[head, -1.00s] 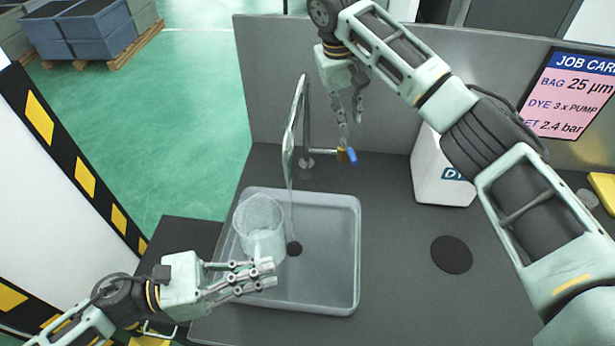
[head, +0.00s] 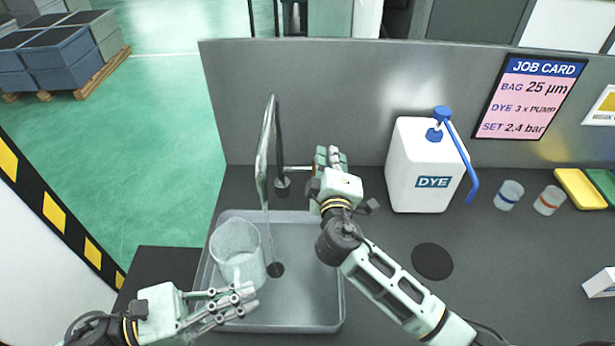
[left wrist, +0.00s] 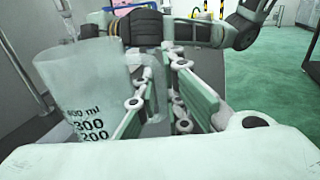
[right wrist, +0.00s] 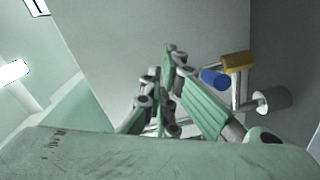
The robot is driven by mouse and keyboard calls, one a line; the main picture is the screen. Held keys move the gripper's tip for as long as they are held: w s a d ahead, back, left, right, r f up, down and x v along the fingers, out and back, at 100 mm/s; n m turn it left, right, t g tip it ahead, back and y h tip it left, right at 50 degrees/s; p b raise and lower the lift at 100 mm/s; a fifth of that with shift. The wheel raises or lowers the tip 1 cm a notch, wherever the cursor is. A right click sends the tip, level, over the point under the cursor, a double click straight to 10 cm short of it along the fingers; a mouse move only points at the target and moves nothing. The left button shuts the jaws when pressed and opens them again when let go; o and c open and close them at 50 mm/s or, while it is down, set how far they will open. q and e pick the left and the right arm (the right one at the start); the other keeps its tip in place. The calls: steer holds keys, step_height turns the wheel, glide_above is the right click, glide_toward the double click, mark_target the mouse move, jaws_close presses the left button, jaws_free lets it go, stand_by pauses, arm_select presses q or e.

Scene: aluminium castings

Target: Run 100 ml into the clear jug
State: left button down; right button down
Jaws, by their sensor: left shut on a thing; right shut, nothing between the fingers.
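The clear jug (head: 237,240) stands in the grey sink tray (head: 335,322) at the left. In the left wrist view the jug (left wrist: 85,85) shows marks for 200, 300 and 400 ml; I make out no liquid level. My left gripper (head: 243,298) is shut on its handle. The tap (head: 263,165) rises behind the tray. A thin line runs down from its spout towards the dark drain (head: 275,270), beside the jug; I cannot tell whether it is water. My right gripper (head: 330,158) is shut and empty beside the tap. The right wrist view shows the blue lever (right wrist: 214,80) beside its fingers.
A white DYE container (head: 415,155) with a blue pump stands right of my right gripper. Two small cups (head: 508,195) (head: 549,200) and a yellow pad (head: 580,188) lie further right. A grey panel (head: 350,85) closes the back. A black disc (head: 432,261) lies on the counter.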

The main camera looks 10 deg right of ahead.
steer(key=s+a+f+n+y, duration=0.1)
steer(key=s+a+f+n, duration=0.25)
steer(key=s+a, duration=0.55)
steer(key=w+d, duration=0.2)
steer(key=w, duration=0.5)
steer(key=shift+w+d+f, duration=0.2)
steer(key=shift+d+f, duration=0.2)
steer(key=shift+d+y, duration=0.15)
steer(key=shift+y, duration=0.25)
steer(key=shift+s+d+n+y, duration=0.1)
steer(key=shift+d+n+y, duration=0.15)
steer(key=shift+y, duration=0.05)
